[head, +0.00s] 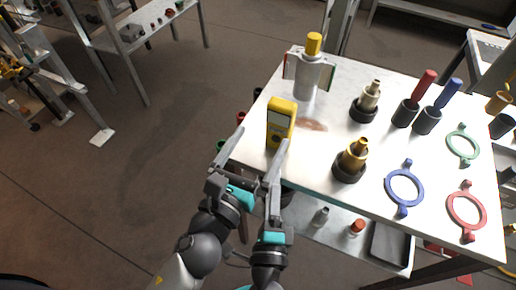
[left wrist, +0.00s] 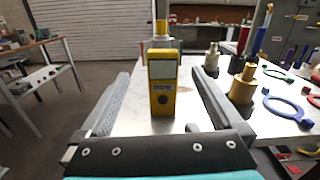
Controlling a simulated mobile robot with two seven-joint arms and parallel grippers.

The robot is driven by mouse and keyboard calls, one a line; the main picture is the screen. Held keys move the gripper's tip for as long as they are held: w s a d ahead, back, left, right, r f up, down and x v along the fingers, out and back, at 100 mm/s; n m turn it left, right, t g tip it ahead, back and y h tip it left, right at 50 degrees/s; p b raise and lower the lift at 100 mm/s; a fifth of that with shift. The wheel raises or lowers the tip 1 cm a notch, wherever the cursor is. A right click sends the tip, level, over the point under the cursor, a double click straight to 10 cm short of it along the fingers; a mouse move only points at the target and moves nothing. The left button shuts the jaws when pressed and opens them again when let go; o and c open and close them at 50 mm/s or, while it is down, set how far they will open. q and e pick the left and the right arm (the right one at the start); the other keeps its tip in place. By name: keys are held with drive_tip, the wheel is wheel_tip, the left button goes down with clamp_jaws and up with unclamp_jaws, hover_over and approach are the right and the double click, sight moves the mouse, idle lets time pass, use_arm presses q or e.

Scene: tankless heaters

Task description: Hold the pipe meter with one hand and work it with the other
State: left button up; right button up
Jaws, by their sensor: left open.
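The yellow pipe meter (head: 280,113) stands upright near the left edge of the white table. It has a grey screen at the top and a dark round dial lower down, seen in the left wrist view (left wrist: 162,90). My left gripper (head: 263,136) is open, with its two long grey fingers spread wide. In the left wrist view the meter shows between the fingers (left wrist: 162,98), with gaps on both sides. The tips appear close to it and not touching. I cannot make out my right gripper.
Behind the meter stands a grey cylinder with a yellow top (head: 313,44). Brass fittings (head: 353,158) stand to the right. A blue ring (head: 404,187), a red ring (head: 466,210) and a green ring (head: 463,146) lie further right. A lower shelf (head: 335,232) holds small parts.

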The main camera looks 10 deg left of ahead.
sight(286, 100)
use_arm(q)
drive_tip(key=shift+m, duration=0.4)
drive_tip(key=x, duration=0.9)
drive_tip(key=f+x, duration=0.1)
drive_tip(key=x, duration=0.4)
drive_tip(key=shift+w+d, duration=0.1)
drive_tip(key=shift+d, duration=0.2)
drive_tip(key=c, duration=1.5)
drive_tip(key=shift+c, duration=0.2)
use_arm(e)
clamp_jaws()
idle(0.5)
